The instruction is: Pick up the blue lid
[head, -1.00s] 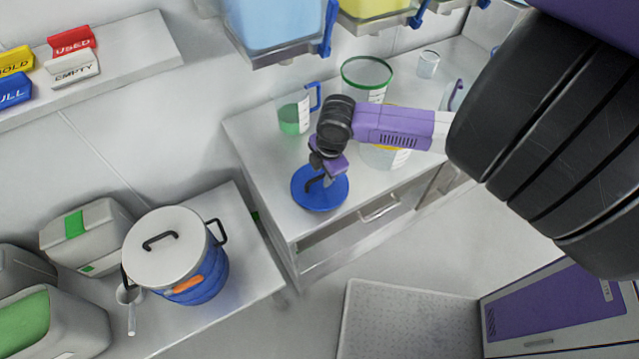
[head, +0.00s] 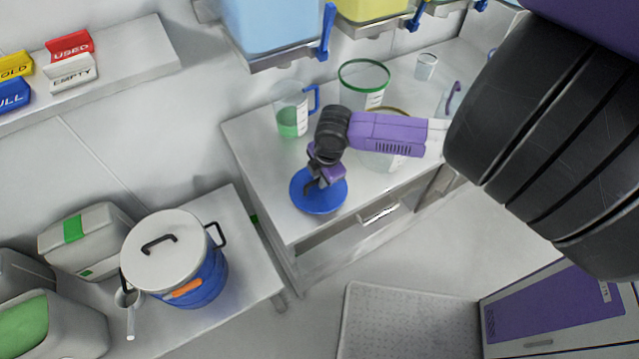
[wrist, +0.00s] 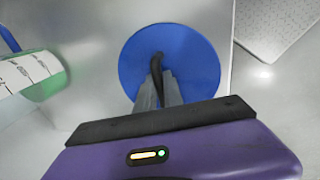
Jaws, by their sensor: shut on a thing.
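The blue lid (head: 322,199) is a round disc with a dark handle on top, at the front left corner of the steel bench (head: 262,180). My gripper (head: 313,185) is above the lid and shut on its handle. In the wrist view, the lid (wrist: 195,58) lies beyond the grey fingers, and the dark handle (wrist: 157,70) stands between the fingertips of my gripper (wrist: 160,85). I cannot tell whether the lid touches the bench or is slightly raised.
A measuring jug with green liquid (head: 289,112), a green-rimmed beaker (head: 362,85) and a small clear cup (head: 426,66) stand behind on the bench. Blue (head: 270,25) and yellow bins hang above. A lidded blue pot (head: 205,280) stands on the lower left table.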

